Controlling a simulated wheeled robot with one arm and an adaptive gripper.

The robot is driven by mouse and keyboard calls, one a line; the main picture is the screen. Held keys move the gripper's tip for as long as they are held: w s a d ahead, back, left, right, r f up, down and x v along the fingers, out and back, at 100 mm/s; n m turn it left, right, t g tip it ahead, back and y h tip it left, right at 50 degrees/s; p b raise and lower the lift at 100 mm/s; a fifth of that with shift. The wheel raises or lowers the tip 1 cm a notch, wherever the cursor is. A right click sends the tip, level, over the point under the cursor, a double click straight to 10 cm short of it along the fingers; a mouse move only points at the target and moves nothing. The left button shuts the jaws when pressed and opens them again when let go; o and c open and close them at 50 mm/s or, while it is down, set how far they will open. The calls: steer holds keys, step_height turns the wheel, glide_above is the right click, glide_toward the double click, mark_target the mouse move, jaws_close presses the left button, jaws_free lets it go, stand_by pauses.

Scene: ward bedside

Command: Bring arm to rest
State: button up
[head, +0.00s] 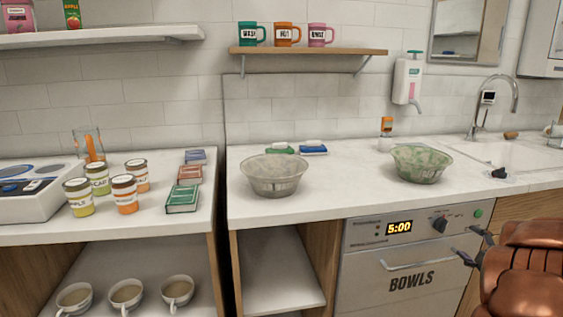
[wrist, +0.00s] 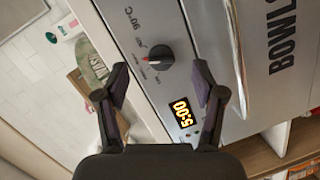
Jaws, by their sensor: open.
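My gripper (head: 465,241) is at the right of the head view, in front of the panel of the appliance marked BOWLS (head: 410,282). In the wrist view my gripper (wrist: 161,72) is open, with its two dark fingers apart and nothing between them. The black control knob (head: 440,224) shows beyond the fingertips in the wrist view (wrist: 160,57); I cannot tell the exact gap. The lit display (head: 399,229) reads 5:00. My copper-coloured arm covers part of the cabinet at the lower right.
The white counter (head: 340,190) holds a grey bowl (head: 274,175) and a green patterned bowl (head: 420,163). The sink (head: 510,152) is at the right. Jars, books and a white device (head: 38,190) stand on the left counter. Cups (head: 126,294) sit on the lower shelf.

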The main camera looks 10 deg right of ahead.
steer(key=s+a+f+m+g, duration=0.2)
steer(key=s+a+m+g, duration=0.2)
steer(key=a, duration=0.5)
steer(key=s+a+f+m+g, duration=0.1)
steer(key=s+a+m+g, duration=0.25)
steer(key=a, duration=0.55)
steer(key=s+a+f+m+g, duration=0.25)
steer(key=a+m+g, duration=0.2)
steer(key=a, duration=0.35)
steer(key=s+a+g+y, duration=0.3)
steer(key=s+a+g, duration=0.3)
steer(key=s+a, duration=1.25)
step_height(320, 180, up, 24)
steer(key=s+p, duration=0.2)
steer(key=p, duration=2)
steer(key=shift+a+p, duration=0.2)
steer(key=shift+p, duration=0.15)
